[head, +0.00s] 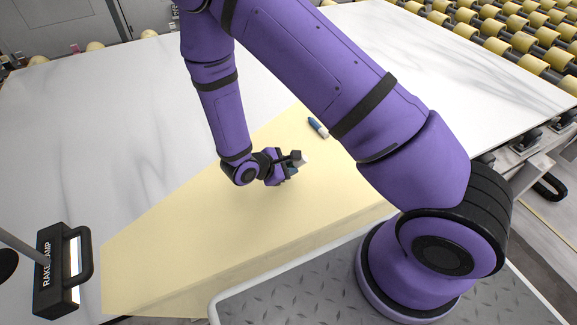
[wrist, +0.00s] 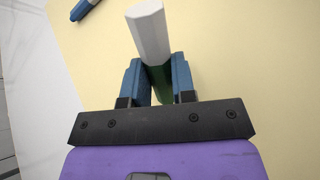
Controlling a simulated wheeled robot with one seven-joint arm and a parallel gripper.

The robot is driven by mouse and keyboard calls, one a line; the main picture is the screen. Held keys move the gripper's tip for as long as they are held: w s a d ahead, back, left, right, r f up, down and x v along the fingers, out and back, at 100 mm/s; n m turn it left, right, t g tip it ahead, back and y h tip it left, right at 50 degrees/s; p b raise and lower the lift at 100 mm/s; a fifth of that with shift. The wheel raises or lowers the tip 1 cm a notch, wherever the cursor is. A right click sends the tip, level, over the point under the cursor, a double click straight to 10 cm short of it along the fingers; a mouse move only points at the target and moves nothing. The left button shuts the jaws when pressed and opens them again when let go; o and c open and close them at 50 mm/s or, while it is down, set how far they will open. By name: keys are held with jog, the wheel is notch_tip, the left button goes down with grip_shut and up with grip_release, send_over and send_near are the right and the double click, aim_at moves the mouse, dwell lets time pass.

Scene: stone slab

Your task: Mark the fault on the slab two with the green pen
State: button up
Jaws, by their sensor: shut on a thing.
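My gripper (head: 288,166) is over the cream-yellow surface, at about the middle of the head view. In the wrist view its two blue fingers (wrist: 160,82) are shut on the green pen. The green pen (wrist: 158,82) has a green body and a white faceted end (wrist: 146,30) that sticks out beyond the fingers. Its other end is hidden by the gripper. A white, grey-veined slab face (head: 110,115) lies left of the yellow surface, and more white slab face (head: 420,60) shows at the upper right. I cannot tell which is slab two, and I see no clear fault mark.
A blue pen with a white end (head: 317,127) lies on the yellow surface (head: 215,225) behind my gripper. A black rake lamp (head: 50,285) stands at the left front. Yellow rollers (head: 520,45) line the far right. The left slab face is largely clear.

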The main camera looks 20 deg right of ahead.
jog(key=shift+f, duration=0.55)
dwell(1.2)
jog(key=shift+s+d, duration=0.5)
jog(key=shift+d, duration=0.3)
jog(key=shift+s+d, duration=0.45)
jog(key=shift+d, duration=0.3)
dwell(3.1)
